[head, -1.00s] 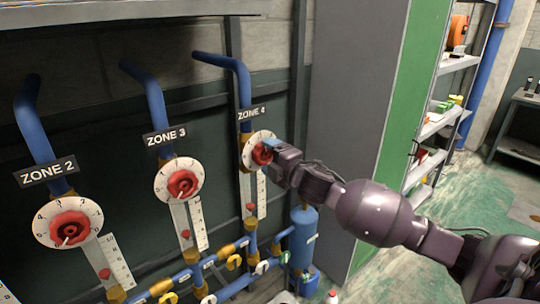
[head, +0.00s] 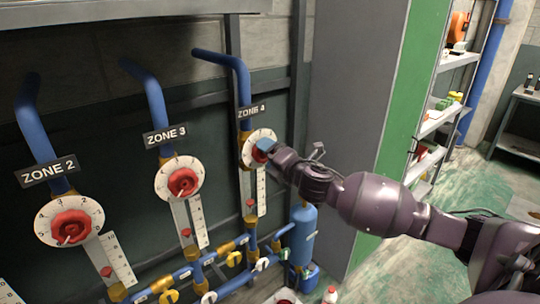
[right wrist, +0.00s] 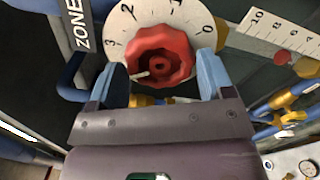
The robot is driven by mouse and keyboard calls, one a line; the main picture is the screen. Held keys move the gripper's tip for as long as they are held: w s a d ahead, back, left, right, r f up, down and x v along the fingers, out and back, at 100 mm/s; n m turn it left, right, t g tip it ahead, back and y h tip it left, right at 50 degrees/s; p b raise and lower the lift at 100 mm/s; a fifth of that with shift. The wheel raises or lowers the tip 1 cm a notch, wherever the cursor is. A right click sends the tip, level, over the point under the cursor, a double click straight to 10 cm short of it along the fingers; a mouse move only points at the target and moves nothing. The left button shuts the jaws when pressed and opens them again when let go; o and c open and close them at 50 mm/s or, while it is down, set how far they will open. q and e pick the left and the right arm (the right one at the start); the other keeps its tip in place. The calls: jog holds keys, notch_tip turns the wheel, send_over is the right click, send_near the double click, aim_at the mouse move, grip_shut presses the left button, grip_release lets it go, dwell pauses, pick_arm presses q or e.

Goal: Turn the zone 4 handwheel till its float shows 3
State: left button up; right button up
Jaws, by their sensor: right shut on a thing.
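The zone 4 handwheel (head: 259,156) is a red knob on a white numbered dial under the ZONE 4 sign (head: 250,112). In the right wrist view the blue fingers of my right gripper (right wrist: 162,74) close on the left and right sides of the handwheel (right wrist: 160,44). Its white pointer mark points left, below the dial's 3. The zone 4 float (right wrist: 283,59) is red and sits low on the white scale, below the 4; its exact reading is unclear. In the head view the float (head: 250,203) is near the scale's lower end. My left gripper is not in view.
Zone 3 (head: 183,183) and zone 2 (head: 70,228) handwheels stand to the left on the same wall. Blue pipes with yellow valves (head: 234,259) run below. A blue cylinder (head: 303,236) stands beneath my right arm. A grey panel (head: 345,110) borders the right.

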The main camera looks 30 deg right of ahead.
jog(key=shift+f+n, duration=0.15)
jog(key=shift+n, duration=0.55)
jog(key=o, duration=0.6)
jog(key=shift+n, duration=0.5)
jog(key=shift+c, duration=0.2)
jog(key=o, duration=0.3)
jog(key=shift+o, duration=0.2)
jog(key=shift+s, duration=0.15)
jog(key=s, duration=0.6)
jog(key=shift+s+d, duration=0.25)
jog(key=shift+s, duration=0.15)
